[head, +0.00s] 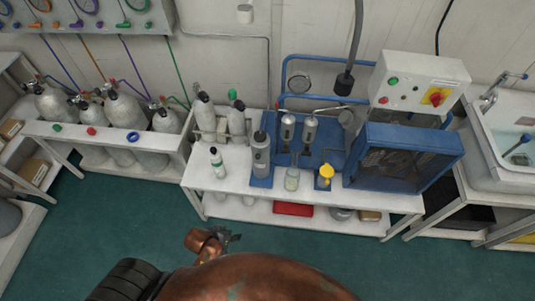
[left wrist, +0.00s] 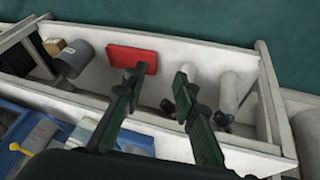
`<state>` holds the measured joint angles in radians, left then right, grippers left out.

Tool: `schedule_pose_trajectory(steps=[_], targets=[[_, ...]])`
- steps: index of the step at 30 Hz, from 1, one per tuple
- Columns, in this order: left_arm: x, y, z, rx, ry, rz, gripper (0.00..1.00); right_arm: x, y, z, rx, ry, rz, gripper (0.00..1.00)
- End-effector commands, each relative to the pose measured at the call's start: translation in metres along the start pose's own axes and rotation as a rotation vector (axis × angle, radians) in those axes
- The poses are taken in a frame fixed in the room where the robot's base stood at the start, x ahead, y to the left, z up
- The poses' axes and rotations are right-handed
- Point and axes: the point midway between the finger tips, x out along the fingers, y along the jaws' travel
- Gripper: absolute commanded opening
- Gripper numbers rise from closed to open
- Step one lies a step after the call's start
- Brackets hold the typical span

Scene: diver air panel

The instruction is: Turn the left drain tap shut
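Two silver filter bowls hang side by side over the bench in the head view, the left bowl (head: 288,128) and the right bowl (head: 309,130). Drain taps under them are too small to make out. A clear beaker (head: 292,180) stands on the bench below the left bowl. My left gripper (head: 232,238) is in front of the bench, low in the head view and apart from the bowls. In the left wrist view, its two dark fingers (left wrist: 160,78) are spread with nothing between them, over the bench's lower shelf. My right gripper is not in view.
A grey bottle (head: 261,155) stands left of the beaker and a yellow-topped item (head: 326,175) right of it. A blue-framed unit (head: 405,157) fills the bench's right side. A red box (head: 293,209) lies on the lower shelf; it also shows in the left wrist view (left wrist: 133,55).

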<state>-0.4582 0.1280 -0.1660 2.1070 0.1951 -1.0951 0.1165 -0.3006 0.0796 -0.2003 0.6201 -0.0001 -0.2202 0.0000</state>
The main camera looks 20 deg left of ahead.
Motion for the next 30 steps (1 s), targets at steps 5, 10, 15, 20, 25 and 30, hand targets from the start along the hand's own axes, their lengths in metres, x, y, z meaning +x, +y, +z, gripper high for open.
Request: schedule_pose_trajectory(steps=[5, 10, 15, 20, 25, 30], targets=[[-0.007, 0.070, -0.084, -0.149, 0.214, 0.235, 0.26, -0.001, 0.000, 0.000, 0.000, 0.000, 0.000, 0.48], [-0.013, 0.126, -0.157, -0.365, 0.393, 0.487, 0.26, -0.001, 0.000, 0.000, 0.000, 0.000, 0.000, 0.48], [-0.022, 0.157, -0.231, -0.693, 0.555, 0.761, 0.26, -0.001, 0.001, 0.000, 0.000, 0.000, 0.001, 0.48], [-0.023, 0.145, -0.283, -1.035, 0.679, 0.952, 0.26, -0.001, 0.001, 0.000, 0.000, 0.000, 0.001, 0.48], [-0.019, 0.120, -0.307, -1.273, 0.762, 1.042, 0.26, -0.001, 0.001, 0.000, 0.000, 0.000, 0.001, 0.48], [-0.015, 0.111, -0.317, -1.346, 0.791, 1.065, 0.26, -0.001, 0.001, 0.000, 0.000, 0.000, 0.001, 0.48]])
